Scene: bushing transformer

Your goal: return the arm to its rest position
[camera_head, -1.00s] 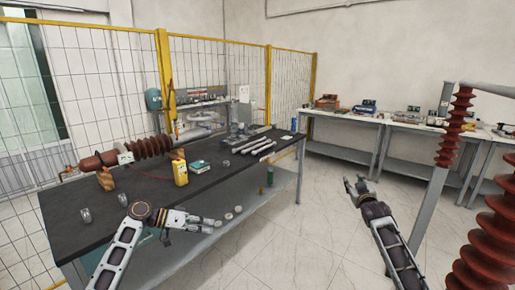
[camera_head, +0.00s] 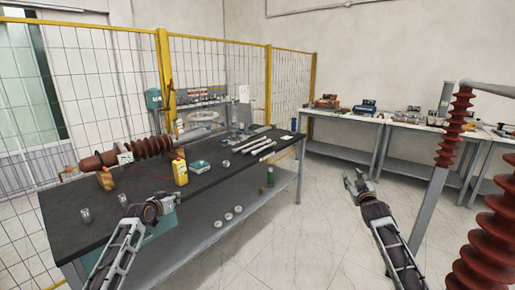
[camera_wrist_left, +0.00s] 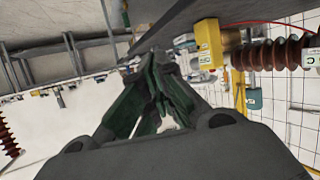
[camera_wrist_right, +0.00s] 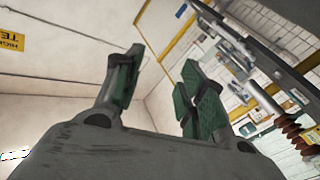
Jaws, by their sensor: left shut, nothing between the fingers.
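My left gripper (camera_head: 165,201) is at the front edge of the dark workbench (camera_head: 70,212), pointing away from the head camera, and its fingers are partly hidden by the wrist. In the left wrist view its green-padded fingers (camera_wrist_left: 158,62) come together with nothing between them. My right gripper (camera_head: 352,181) is in free space to the right of the bench, over the floor. In the right wrist view its fingers (camera_wrist_right: 162,68) stand apart and empty.
Round discs (camera_head: 229,217) lie on the lower shelf. A large red-brown insulator (camera_head: 490,240) stands at right. The floor (camera_head: 310,235) between is clear.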

